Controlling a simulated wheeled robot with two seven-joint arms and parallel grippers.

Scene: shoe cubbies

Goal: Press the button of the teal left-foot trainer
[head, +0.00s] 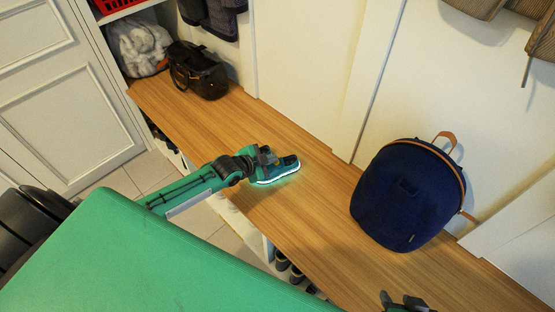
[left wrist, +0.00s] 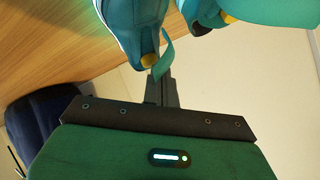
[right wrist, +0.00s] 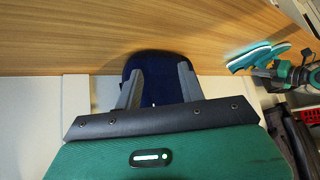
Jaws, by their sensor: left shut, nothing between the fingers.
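Teal trainers (head: 290,163) with a pale sole stand on the wooden bench in the head view, partly hidden by my left gripper (head: 264,158). The left wrist view shows two trainers, a nearer one (left wrist: 135,25) and another (left wrist: 198,10), each with a round yellow button (left wrist: 149,60). I cannot tell which is the left-foot one. My left gripper (left wrist: 160,82) is shut and empty, its tips close beside the nearer button and a teal strap; contact is unclear. My right gripper (right wrist: 158,85) is open and empty, away from the trainers (right wrist: 248,57).
A navy backpack (head: 405,190) stands on the bench (head: 325,205) against the wall. A black handbag (head: 200,72) and a grey-white bundle (head: 138,47) are at the far left end. Shoes (head: 281,260) sit in cubbies below. The bench between handbag and trainers is clear.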

